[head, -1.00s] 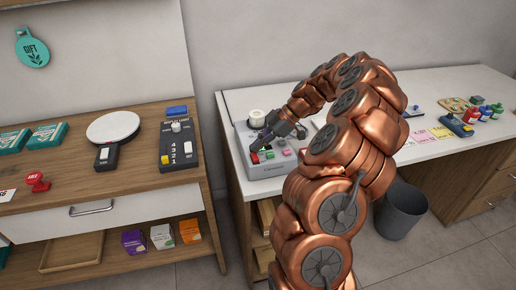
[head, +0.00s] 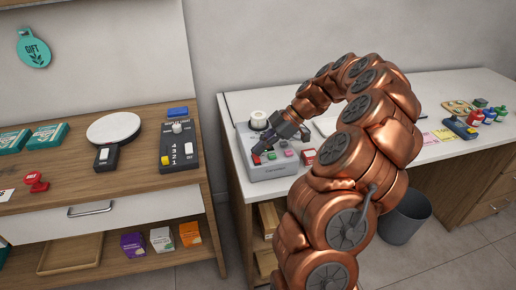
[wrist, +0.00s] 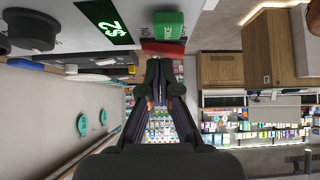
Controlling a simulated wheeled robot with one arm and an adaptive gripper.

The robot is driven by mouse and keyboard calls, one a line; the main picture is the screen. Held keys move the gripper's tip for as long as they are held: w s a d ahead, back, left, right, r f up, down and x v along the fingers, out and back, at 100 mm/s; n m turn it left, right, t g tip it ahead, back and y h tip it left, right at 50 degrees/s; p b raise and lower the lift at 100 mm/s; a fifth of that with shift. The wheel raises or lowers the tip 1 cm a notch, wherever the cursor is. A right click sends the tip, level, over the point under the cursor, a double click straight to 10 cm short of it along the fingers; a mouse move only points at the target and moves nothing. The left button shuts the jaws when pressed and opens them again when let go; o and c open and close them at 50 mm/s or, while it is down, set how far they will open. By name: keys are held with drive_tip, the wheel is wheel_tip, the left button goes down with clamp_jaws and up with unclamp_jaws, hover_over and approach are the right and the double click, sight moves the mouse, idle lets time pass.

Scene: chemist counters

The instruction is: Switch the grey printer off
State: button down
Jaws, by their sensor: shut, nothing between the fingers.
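The grey printer (head: 278,172) stands at the left end of the white counter, with a white roll (head: 259,119) at its back. My gripper (head: 259,150) is shut and empty, pointing down over the printer just behind the red switch. In the wrist view my fingertips (wrist: 158,62) are close to a red part (wrist: 163,47), beside a green block marked PRICE (wrist: 168,25). Contact cannot be told. The switch's position is too small to read.
A wooden counter (head: 60,185) on the left holds a dark switch panel (head: 180,150), a round white plate (head: 113,127) and a red stamp (head: 36,181). A grey bin (head: 404,217) is below.

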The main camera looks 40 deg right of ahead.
drive_tip(key=r, duration=0.1)
drive_tip(key=r+b, duration=0.1)
drive_tip(key=r, duration=0.2)
drive_tip(key=shift+w+d+b, duration=0.35)
drive_tip(key=w+p+v, duration=0.1)
drive_tip(key=p+v, duration=0.1)
drive_tip(key=v, duration=0.7)
drive_tip(key=shift+d+r, duration=0.3)
drive_tip(key=shift+d, duration=0.05)
idle(0.5)
